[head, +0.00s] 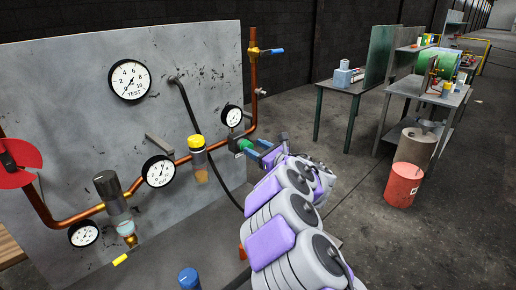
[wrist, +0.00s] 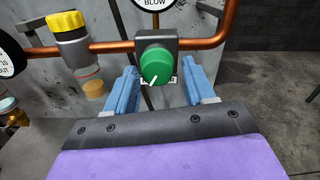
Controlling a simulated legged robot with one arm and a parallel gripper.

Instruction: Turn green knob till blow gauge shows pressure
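The green knob (wrist: 155,66) sits on a grey block on the copper pipe, with a white pointer mark toward its lower edge. It also shows in the head view (head: 245,145), partly hidden by my gripper. My gripper (wrist: 158,82) is open, with one blue finger on each side of the knob and a visible gap at each. The blow gauge (head: 232,116) is the small dial just above the knob; its needle is too small to read in the head view. In the wrist view only the lower edge of the gauge (wrist: 155,4), with the word BLOW, shows.
A large TEST gauge (head: 130,80) and an OUT gauge (head: 159,171) are on the grey panel (head: 60,85). A yellow-capped filter (head: 198,158) hangs left of the knob. A red disc (head: 15,163) is at far left. Open floor and a red drum (head: 403,183) lie to the right.

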